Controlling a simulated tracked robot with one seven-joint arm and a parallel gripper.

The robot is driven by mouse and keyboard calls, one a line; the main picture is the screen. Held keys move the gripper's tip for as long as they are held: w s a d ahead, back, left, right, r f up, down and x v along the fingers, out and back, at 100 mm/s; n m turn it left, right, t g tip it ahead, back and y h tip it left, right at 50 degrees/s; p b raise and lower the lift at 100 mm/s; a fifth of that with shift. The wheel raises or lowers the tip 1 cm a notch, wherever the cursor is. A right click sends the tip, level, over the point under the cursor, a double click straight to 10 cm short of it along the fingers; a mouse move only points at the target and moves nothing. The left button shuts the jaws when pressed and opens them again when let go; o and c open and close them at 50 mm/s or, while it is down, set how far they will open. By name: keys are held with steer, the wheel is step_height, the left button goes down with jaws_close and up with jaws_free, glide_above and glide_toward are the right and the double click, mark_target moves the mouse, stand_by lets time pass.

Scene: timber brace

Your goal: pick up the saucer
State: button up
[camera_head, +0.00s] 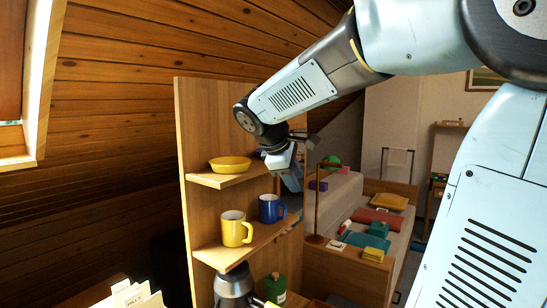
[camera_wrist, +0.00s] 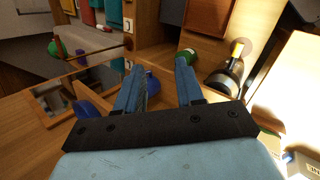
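A shallow yellow dish (camera_head: 230,164), the most saucer-like thing that I see, lies upright on the upper shelf (camera_head: 205,181) in the head view. My gripper (camera_head: 290,158) is to the right of the dish, near the shelf's right end, and apart from it. In the wrist view my gripper (camera_wrist: 158,68) shows two blue fingers spread with a gap and nothing held between them. A blue thing (camera_wrist: 90,108) lies left of the fingers in the wrist view; I cannot tell what it is. The yellow dish is not recognisable in the wrist view.
A yellow mug (camera_head: 236,229) and a blue mug (camera_head: 270,209) stand on the lower shelf. A tall wooden panel (camera_head: 192,120) backs the shelves. A green canister (camera_head: 275,287) is below. A bench with several coloured things (camera_head: 375,217) is at the right.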

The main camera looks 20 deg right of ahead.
steer(key=w+r+n+h, duration=0.1)
steer(key=w+n+h, duration=0.1)
steer(key=w, duration=0.4)
steer(key=w+r+n+h, duration=0.2)
steer(key=w+n, duration=0.1)
steer(key=w, duration=0.4)
steer(key=w+r+n+h, duration=0.1)
steer(key=w+n+h, duration=0.1)
steer(key=w, duration=0.4)
steer(key=shift+w+a+r+n+t+h, duration=0.3)
steer(key=shift+r+n+t, duration=0.1)
steer(key=shift+n, duration=0.1)
steer(key=shift+x, duration=3.75)
steer(key=shift+w+a, duration=0.1)
steer(key=shift+w, duration=0.1)
jaws_close()
